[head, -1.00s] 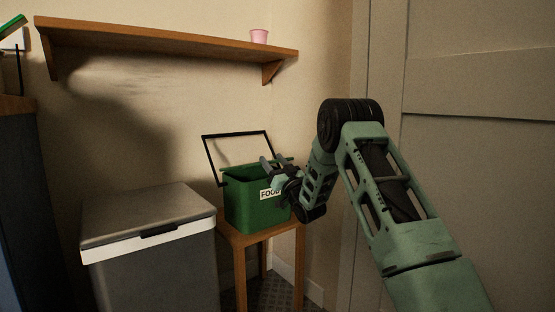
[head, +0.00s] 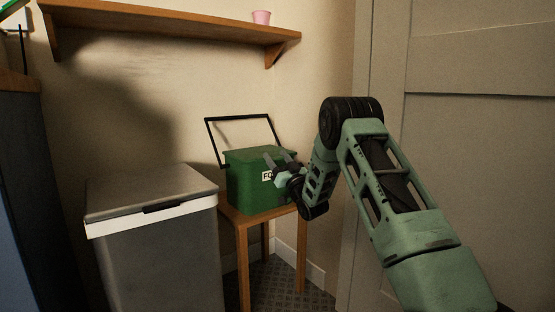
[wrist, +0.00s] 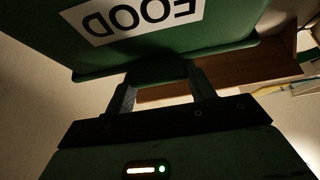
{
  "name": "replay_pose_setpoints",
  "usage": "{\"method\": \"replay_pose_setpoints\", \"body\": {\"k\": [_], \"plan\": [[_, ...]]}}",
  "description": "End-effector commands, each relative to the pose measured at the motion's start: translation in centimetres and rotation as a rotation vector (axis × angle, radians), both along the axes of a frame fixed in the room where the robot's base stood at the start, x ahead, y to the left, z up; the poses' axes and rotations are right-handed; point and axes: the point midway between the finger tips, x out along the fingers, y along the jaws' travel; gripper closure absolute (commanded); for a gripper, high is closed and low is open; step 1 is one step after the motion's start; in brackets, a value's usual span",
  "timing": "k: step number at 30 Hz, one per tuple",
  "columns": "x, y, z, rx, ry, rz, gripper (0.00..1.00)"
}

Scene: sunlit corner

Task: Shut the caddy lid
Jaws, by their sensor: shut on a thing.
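The green food caddy (head: 245,192) stands on a small wooden stool, its white FOOD label partly hidden by my gripper in the head view. Its green lid (head: 248,154) lies across the top and looks down on the body; any small gap cannot be made out. The black carrying handle (head: 242,118) stands up behind it. My gripper (head: 279,163) is at the caddy's front right top edge. In the wrist view, the fingers (wrist: 162,84) are at the green rim (wrist: 230,48) below the upside-down label (wrist: 135,18), shut on a dark part of the lid's edge.
A grey bin (head: 152,240) with a flat top stands left of the wooden stool (head: 254,222). A wall shelf (head: 165,25) with a pink cup (head: 262,17) runs above. A panelled door (head: 465,130) is at the right.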

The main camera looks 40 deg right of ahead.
Motion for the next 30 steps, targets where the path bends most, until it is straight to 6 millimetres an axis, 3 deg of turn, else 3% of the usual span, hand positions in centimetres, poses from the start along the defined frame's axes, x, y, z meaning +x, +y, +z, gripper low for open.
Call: {"method": "replay_pose_setpoints", "body": {"k": [1,2,4,17,23,30], "plan": [[0.0,0.0,-1.3,0.007,0.029,0.0,0.87],[0.0,0.0,-1.3,0.007,0.029,0.0,0.43],[0.0,0.1,-1.3,0.006,0.029,0.0,0.24],[-0.2,0.5,-1.5,0.007,0.03,0.007,0.24],[-3.0,0.4,-2.8,0.008,0.028,0.003,0.24],[-8.0,0.3,-5.2,0.006,0.017,-0.004,0.24]]}}
